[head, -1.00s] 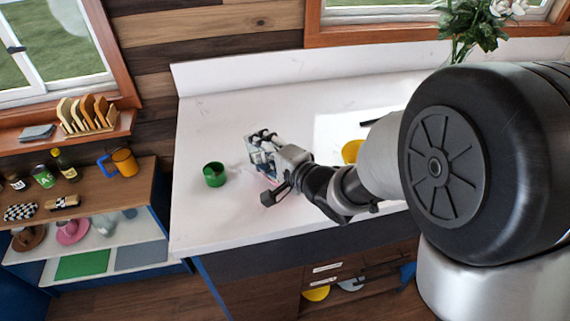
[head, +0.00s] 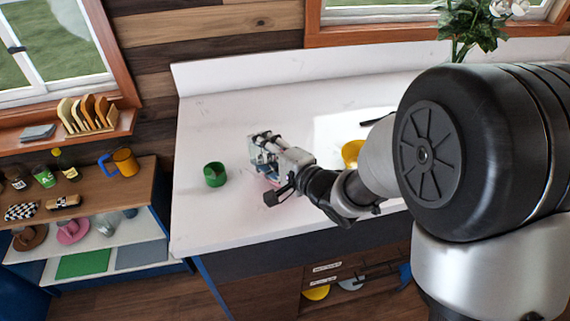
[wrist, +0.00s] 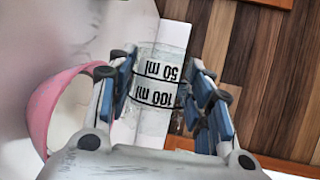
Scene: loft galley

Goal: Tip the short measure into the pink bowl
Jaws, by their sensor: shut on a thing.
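The short measure (wrist: 158,75) is a clear beaker with black 50 ml and 100 ml marks, upside down in the wrist view. My gripper (wrist: 160,92) is shut on it, with blue-padded fingers on both sides. My gripper (head: 262,145) also shows in the head view, low over the white counter. The pink bowl (wrist: 42,105) shows as a curved rim at the left of the wrist view, beside my gripper; the rest is hidden. In the head view my gripper mostly covers the bowl. I cannot tell the measure's tilt or what it holds.
A green cup (head: 215,174) stands on the counter (head: 215,225), left of my gripper. A yellow thing (head: 352,152) is partly behind my arm. The counter's front edge is close to my gripper. A shelf unit (head: 130,190) with several things stands at the left.

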